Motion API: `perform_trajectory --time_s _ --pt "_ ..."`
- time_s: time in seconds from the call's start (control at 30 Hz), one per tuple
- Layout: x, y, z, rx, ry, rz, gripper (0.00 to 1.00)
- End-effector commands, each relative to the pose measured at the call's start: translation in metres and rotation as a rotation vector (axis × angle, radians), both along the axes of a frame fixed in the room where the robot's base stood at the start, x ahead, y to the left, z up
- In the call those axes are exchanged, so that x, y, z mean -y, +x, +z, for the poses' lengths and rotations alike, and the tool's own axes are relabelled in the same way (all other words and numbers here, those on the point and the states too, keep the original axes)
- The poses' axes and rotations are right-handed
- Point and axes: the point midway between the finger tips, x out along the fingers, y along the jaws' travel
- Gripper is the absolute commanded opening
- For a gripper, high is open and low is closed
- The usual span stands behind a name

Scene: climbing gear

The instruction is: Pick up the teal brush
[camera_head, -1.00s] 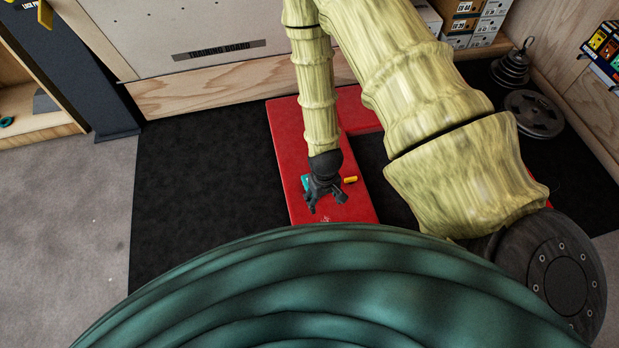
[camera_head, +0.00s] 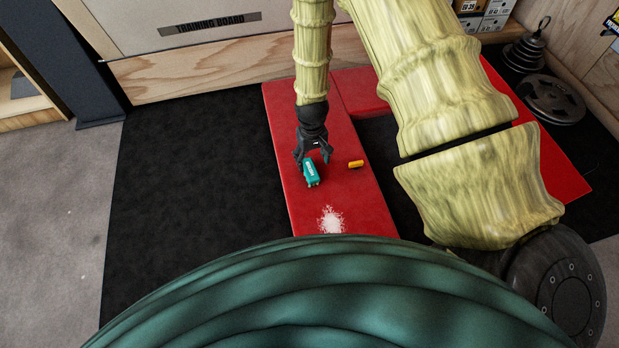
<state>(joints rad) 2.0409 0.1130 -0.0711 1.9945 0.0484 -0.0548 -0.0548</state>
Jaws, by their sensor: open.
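The teal brush (camera_head: 310,174) lies on the red mat (camera_head: 285,130). It is a small teal block with pale marking on its face. My gripper (camera_head: 313,160) is open, with its dark fingers at the brush's far end. One finger shows on each side of that end in the picture. I cannot tell whether the fingers touch the brush or are above it.
A small yellow-orange object (camera_head: 356,164) lies on the mat just right of the brush. A white powder patch (camera_head: 331,220) is nearer on the mat. Black flooring (camera_head: 190,180) left of the mat is clear. Weight plates (camera_head: 553,98) stand at the back right.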

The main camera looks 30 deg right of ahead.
Motion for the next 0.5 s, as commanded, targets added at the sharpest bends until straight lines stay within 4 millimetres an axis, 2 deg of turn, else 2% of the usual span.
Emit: perform_trajectory --time_s 0.03,0.1,0.3,0.5 --pt "0.002 0.009 -0.012 0.003 0.001 -0.003 0.66" --pt "0.005 0.017 -0.017 0.003 0.003 -0.005 0.66" --pt "0.009 0.033 -0.022 0.003 0.007 -0.011 0.66" --pt "0.011 0.039 -0.025 0.001 0.008 -0.013 0.66"
